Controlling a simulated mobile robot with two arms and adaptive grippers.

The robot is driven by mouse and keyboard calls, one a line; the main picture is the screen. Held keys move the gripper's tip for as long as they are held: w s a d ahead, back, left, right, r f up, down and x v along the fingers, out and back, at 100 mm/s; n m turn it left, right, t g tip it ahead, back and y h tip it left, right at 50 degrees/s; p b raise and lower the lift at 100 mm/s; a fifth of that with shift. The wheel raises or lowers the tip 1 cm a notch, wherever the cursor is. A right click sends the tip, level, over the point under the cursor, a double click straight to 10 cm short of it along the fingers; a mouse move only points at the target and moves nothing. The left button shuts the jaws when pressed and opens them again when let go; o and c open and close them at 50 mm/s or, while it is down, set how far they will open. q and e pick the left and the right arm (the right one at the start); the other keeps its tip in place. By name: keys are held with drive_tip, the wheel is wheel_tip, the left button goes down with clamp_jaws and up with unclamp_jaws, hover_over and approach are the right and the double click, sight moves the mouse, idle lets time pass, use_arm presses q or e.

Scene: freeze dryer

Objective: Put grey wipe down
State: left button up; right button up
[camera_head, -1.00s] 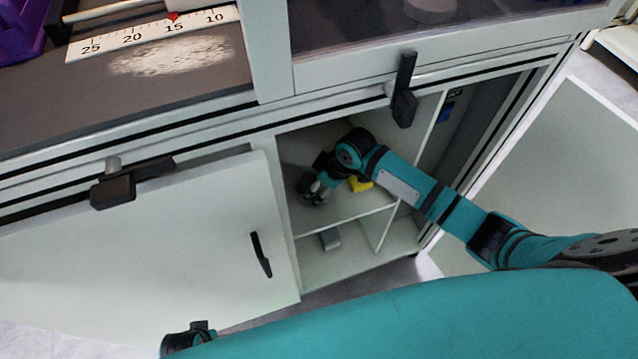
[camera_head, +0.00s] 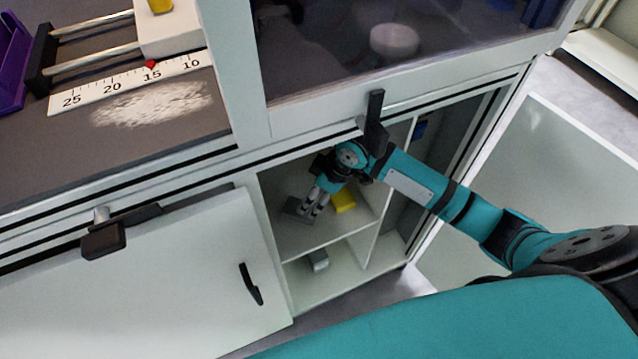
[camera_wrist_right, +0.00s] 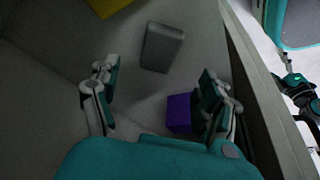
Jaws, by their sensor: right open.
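A grey wipe (camera_head: 295,209), a small block, lies on the upper shelf of the open cabinet, at the left, beside my fingertips. In the right wrist view the grey wipe (camera_wrist_right: 162,47) rests on the shelf, just beyond the gap between the fingers, apart from both. My right gripper (camera_head: 311,208) reaches into the upper compartment, fingers pointing down. In its wrist view the right gripper (camera_wrist_right: 160,80) is open, with nothing held between the fingers. My left gripper is out of view.
A yellow block (camera_head: 343,199) stands right of the fingers. A purple block (camera_wrist_right: 180,113) is close to one finger in the wrist view. Another grey block (camera_head: 319,260) lies on the lower shelf. The cabinet's left door (camera_head: 160,265) and a black latch handle (camera_head: 376,125) are nearby.

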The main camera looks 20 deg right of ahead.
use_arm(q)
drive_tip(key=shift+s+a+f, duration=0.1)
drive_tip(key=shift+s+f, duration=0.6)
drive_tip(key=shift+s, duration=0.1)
use_arm(e)
drive_tip(key=shift+v, duration=1.4)
drive_tip(key=shift+a, duration=0.1)
